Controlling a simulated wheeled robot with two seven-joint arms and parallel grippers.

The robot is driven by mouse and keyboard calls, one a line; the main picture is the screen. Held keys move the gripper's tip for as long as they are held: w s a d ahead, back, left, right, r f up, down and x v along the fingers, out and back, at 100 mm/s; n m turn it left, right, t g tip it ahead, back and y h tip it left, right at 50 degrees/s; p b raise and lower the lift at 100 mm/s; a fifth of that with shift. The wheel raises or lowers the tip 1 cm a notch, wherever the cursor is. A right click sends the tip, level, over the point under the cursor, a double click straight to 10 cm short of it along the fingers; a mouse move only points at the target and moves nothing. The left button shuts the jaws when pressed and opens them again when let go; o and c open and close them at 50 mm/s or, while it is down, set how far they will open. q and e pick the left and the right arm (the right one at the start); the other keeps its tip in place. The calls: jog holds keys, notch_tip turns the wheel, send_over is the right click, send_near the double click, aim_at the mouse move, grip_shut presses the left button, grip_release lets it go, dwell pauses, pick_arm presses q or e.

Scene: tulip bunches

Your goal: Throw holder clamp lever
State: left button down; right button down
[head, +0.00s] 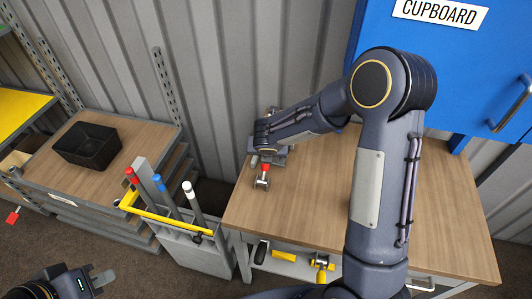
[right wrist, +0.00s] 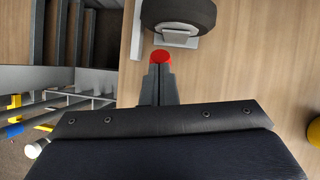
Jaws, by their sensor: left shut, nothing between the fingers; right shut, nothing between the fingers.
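A red knob (head: 265,167), which looks like the lever's tip, shows near the left edge of the wooden bench, with a small metal fitting (head: 262,182) beside it. In the right wrist view the red knob (right wrist: 162,56) is right at the tips of my right gripper (right wrist: 160,75). The fingers are shut with nothing between them; I cannot tell whether they touch the knob. A dark round holder (right wrist: 178,14) with a grey metal bracket lies just beyond the knob. The lever's shaft is hidden. My left gripper (head: 104,279) is shut and empty at the lower left, far from the bench.
The wooden bench (head: 450,215) has free room to the right, under my right arm. A grey bin (head: 205,250) with a yellow bar and colour-tipped posts stands left of it. A black crate (head: 87,146) sits on another bench. A blue cupboard (head: 450,65) hangs at upper right.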

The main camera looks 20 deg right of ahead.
pick_arm(q)
jog(key=shift+w+d, duration=0.1)
pick_arm(e)
jog(key=shift+w+d+f, duration=0.15)
jog(key=shift+w+d, duration=0.05)
jog(key=shift+w, duration=0.1)
pick_arm(q)
jog(key=shift+r, duration=0.1)
dwell(0.3)
